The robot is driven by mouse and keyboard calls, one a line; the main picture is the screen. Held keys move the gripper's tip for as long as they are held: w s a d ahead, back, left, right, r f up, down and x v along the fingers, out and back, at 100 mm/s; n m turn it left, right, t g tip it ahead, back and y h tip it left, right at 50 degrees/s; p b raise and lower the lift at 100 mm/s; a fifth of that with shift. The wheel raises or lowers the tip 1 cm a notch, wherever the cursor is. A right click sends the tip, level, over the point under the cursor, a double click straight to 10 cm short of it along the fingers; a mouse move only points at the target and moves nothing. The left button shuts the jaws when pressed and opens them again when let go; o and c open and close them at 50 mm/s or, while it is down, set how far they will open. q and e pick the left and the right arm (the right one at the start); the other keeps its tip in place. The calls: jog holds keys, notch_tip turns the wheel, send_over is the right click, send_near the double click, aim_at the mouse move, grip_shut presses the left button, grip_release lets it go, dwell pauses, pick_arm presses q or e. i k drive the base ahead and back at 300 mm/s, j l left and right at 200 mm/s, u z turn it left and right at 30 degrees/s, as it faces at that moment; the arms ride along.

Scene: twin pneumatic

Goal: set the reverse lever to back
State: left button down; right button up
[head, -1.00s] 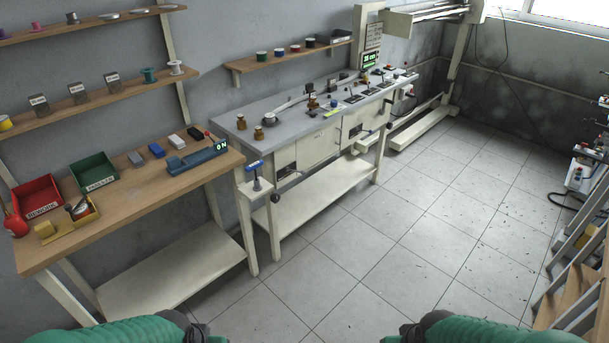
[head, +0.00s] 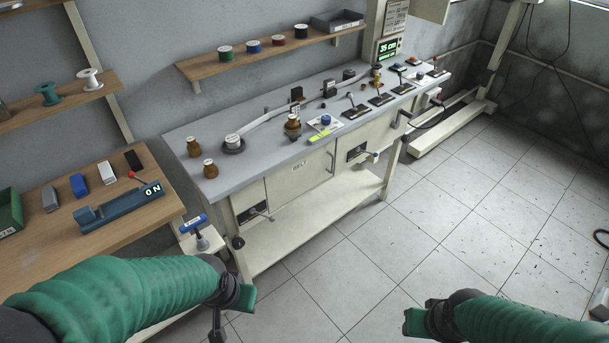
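A row of small levers stands on the grey top of the machine bench (head: 270,110), at its right part in the head view. A lever on a dark plate (head: 355,107) is the nearest; a second lever (head: 380,95), a third lever (head: 402,85) and another (head: 420,75) stand farther along. Their labels are too small to read, so I cannot tell which is the reverse lever or how it is set. My green left and right arms come in at the bottom, well short of the bench.
A wooden table (head: 40,255) with a blue device (head: 120,208) stands at the left. A blue-handled tool (head: 194,225) stands at the bench's near end.

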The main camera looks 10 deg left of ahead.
aim_at(272, 218)
jog(key=i+l, duration=0.2)
jog(key=i, duration=0.25)
jog(key=i+l, duration=0.2)
jog(key=i, duration=0.3)
jog(key=l+z, duration=0.05)
